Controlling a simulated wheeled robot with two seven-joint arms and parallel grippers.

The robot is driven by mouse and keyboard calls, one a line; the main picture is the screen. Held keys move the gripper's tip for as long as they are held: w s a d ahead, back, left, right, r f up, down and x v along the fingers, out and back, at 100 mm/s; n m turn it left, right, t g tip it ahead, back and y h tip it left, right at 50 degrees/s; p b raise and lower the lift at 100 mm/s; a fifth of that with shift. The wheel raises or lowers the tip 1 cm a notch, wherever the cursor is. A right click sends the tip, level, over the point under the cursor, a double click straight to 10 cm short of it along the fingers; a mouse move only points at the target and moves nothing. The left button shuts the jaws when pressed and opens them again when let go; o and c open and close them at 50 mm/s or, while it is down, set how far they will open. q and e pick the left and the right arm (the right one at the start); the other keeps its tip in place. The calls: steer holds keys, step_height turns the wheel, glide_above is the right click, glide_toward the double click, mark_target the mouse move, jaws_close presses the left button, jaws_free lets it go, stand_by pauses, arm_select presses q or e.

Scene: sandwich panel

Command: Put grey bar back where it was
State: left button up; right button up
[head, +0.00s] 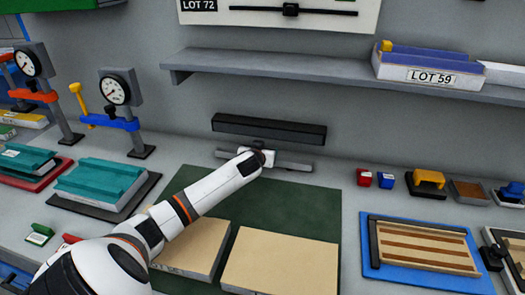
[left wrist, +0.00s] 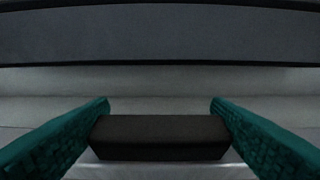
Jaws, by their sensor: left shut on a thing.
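The grey bar (head: 292,166) is a light grey, long and narrow piece at the back of the work surface, just in front of and below a dark bar (head: 268,130). My left gripper (head: 262,157) covers its middle. In the left wrist view my left gripper (left wrist: 160,118) has its teal fingers on both sides of a dark block (left wrist: 160,138), which looks like the bar's grip. How the block joins the bar is hidden. Whether the bar touches the surface below I cannot tell. My right gripper is in neither view.
A green mat (head: 290,208) with two tan panels (head: 282,262) lies in front. A shelf (head: 300,73) with a LOT 59 bin (head: 430,72) is above. Gauge stands (head: 120,100) are at left; a blue tray (head: 425,280) is at right.

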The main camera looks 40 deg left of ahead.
arm_select(q)
steer(key=shift+r, duration=0.2)
steer(key=o, duration=1.4)
steer(key=shift+f, duration=0.3)
steer(key=o, duration=0.4)
steer(key=shift+r, duration=0.1)
steer(key=shift+r, duration=0.1)
steer(key=v, duration=1.2)
steer(key=shift+s, duration=0.1)
